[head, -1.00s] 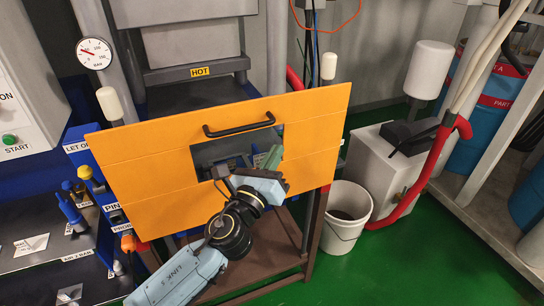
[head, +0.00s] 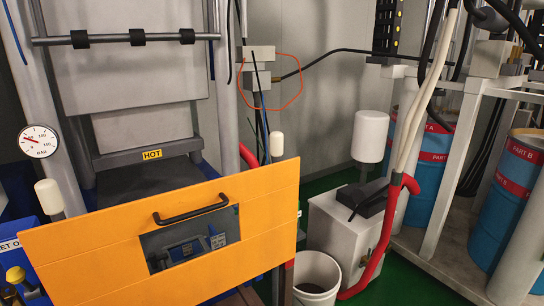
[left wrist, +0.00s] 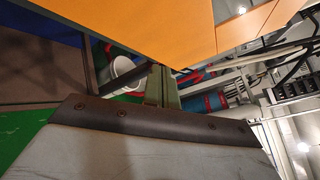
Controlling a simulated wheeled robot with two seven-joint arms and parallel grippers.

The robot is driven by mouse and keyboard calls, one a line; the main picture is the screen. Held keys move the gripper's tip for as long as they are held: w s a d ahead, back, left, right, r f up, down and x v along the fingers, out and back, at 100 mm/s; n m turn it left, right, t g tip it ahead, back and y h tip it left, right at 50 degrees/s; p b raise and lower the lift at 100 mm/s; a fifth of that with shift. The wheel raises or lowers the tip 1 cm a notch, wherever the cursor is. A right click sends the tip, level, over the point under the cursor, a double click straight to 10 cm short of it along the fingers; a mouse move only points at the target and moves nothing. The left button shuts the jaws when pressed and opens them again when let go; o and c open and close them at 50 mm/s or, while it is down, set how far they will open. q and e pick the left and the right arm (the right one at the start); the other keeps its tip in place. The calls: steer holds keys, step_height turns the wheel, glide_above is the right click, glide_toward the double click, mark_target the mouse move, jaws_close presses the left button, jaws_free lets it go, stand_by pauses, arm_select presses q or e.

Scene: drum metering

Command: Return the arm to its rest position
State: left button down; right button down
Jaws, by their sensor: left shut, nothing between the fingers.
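My left gripper (left wrist: 163,85) shows only in the left wrist view, its greenish fingers together with nothing between them. In the head view no arm or gripper of mine is in sight. There the orange panel (head: 90,255) stands in front of the press, with a black handle (head: 190,208) above its window. My right gripper is in neither view.
A white bucket (head: 316,278) stands on the green floor right of the panel, and it also shows in the left wrist view (left wrist: 126,72). Behind it are a grey box unit (head: 345,230) and a red hose (head: 385,235). Blue drums (head: 505,205) stand in a rack at right.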

arm_select(q)
steer(key=s+a+f+n+g+y, duration=0.1)
steer(key=s+a+f+n+g, duration=0.3)
steer(key=f, duration=0.6)
steer(key=s+a+f+n+g+y, duration=0.1)
steer(key=s+f+n, duration=0.4)
steer(key=f, duration=0.4)
steer(key=s+a+f+n+g+y, duration=0.1)
steer(key=s+a+f+n+g, duration=0.3)
steer(key=f, duration=0.6)
steer(key=s+f+n+g, duration=0.2)
steer(key=s+f+n, duration=0.2)
steer(key=s, duration=0.6)
steer(key=s+f+n+g, duration=0.2)
steer(key=s+f+n, duration=0.3)
steer(key=s, duration=0.5)
steer(key=s+a+f+n+g, duration=0.1)
steer(key=s+f+n, duration=0.3)
steer(key=s, duration=0.6)
steer(key=shift+f+g, duration=0.55)
steer(key=shift+g, duration=0.05)
steer(key=shift+s, duration=0.1)
